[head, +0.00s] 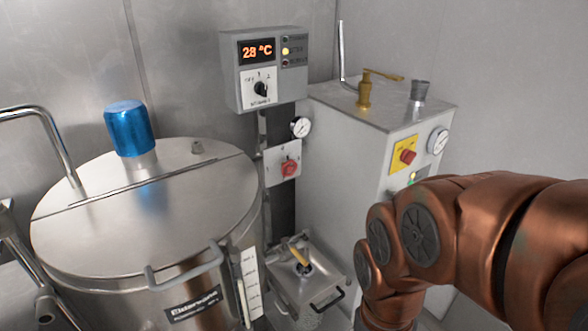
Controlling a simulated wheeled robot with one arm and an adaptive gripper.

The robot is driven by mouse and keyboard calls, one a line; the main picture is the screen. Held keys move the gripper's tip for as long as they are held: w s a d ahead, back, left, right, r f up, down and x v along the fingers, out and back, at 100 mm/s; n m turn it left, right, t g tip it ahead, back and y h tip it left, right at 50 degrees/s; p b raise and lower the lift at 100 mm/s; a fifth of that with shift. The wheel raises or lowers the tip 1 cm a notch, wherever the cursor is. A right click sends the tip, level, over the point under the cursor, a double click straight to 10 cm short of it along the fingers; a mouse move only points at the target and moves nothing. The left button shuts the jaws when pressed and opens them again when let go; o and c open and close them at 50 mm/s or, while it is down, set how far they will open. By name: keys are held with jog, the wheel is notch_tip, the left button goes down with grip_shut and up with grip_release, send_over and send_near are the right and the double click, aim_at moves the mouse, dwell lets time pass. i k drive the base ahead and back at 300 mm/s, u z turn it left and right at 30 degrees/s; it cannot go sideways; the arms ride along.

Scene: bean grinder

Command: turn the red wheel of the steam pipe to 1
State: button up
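A red rotary knob (289,168) sits on a light square plate mounted on the dark column between the vat and the grey cabinet. A second red knob (407,156) sits on a yellow plate on the cabinet front. I cannot tell which of them, if either, is the steam pipe's red wheel, and no number 1 is readable by them. My copper arm fills the lower right. My gripper is out of view.
A steel vat (85,225) with a blue cap (129,128) stands left. The control box (266,70) reads about 28 °C. The grey cabinet (345,165) carries a brass valve (365,90). A small metal box (312,285) with a yellow handle stands low between them.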

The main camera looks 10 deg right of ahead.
aim_at(287, 165)
jog(key=k, duration=1.3)
jog(key=u, duration=0.8)
jog(key=i, duration=1.15)
jog(key=z, duration=0.45)
jog(key=i, duration=0.7)
jog(key=z, duration=0.05)
